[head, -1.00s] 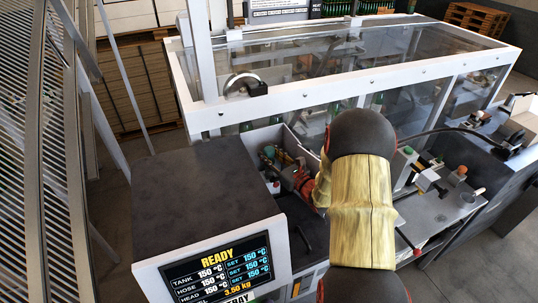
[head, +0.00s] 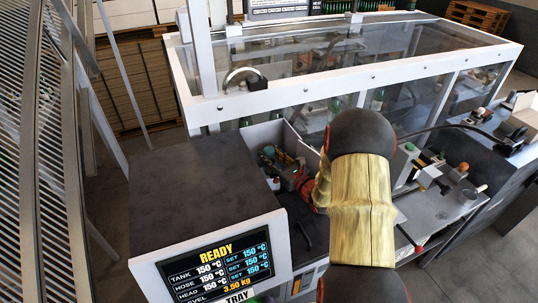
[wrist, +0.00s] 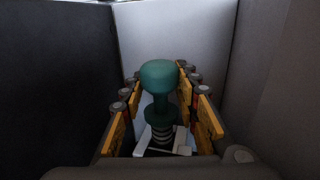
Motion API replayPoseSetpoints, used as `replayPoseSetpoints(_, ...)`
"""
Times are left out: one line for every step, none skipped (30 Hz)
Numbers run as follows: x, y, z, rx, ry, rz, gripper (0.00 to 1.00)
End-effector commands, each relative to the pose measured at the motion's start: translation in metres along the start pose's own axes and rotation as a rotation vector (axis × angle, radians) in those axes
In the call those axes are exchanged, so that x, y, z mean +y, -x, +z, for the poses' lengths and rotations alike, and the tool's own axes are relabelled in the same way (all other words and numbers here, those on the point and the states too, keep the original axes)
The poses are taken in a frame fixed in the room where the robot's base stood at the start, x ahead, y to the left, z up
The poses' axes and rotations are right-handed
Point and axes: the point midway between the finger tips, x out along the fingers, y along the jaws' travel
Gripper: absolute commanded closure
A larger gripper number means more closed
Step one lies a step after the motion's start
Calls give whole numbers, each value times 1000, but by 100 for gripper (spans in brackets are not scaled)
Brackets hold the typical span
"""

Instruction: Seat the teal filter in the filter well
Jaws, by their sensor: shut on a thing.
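A pale bracket-like part (wrist: 158,148) shows around the filter's lower end. I cannot make out the filter well's opening, so I cannot tell whether the filter is in it.
Tall walls stand close around my gripper: a dark one (wrist: 55,85) at left, a pale one (wrist: 175,40) behind, a grey one (wrist: 275,80) at right. The READY unit (head: 205,185) stands left of my arm. A glazed guard frame (head: 350,85) stands behind.

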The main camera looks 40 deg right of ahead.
Motion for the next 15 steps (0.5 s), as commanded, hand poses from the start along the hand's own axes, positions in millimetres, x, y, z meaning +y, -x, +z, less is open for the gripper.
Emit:
replayPoseSetpoints(0, 0, -2, -1, 0, 0, 97)
replayPoseSetpoints(0, 0, -2, -1, 0, 0, 97)
replayPoseSetpoints(0, 0, -3, -1, 0, 0, 97)
replayPoseSetpoints(0, 0, -4, -1, 0, 0, 97)
replayPoseSetpoints(0, 0, -5, -1, 0, 0, 97)
replayPoseSetpoints(0, 0, -6, -1, 0, 0, 97)
replayPoseSetpoints(0, 0, -6, -1, 0, 0, 97)
replayPoseSetpoints(0, 0, -7, -1, 0, 0, 97)
replayPoseSetpoints(0, 0, -8, -1, 0, 0, 97)
replayPoseSetpoints(0, 0, -8, -1, 0, 0, 97)
replayPoseSetpoints(0, 0, -9, -1, 0, 0, 97)
replayPoseSetpoints(0, 0, -10, -1, 0, 0, 97)
replayPoseSetpoints(0, 0, -11, -1, 0, 0, 97)
replayPoseSetpoints(0, 0, -11, -1, 0, 0, 97)
replayPoseSetpoints(0, 0, -12, -1, 0, 0, 97)
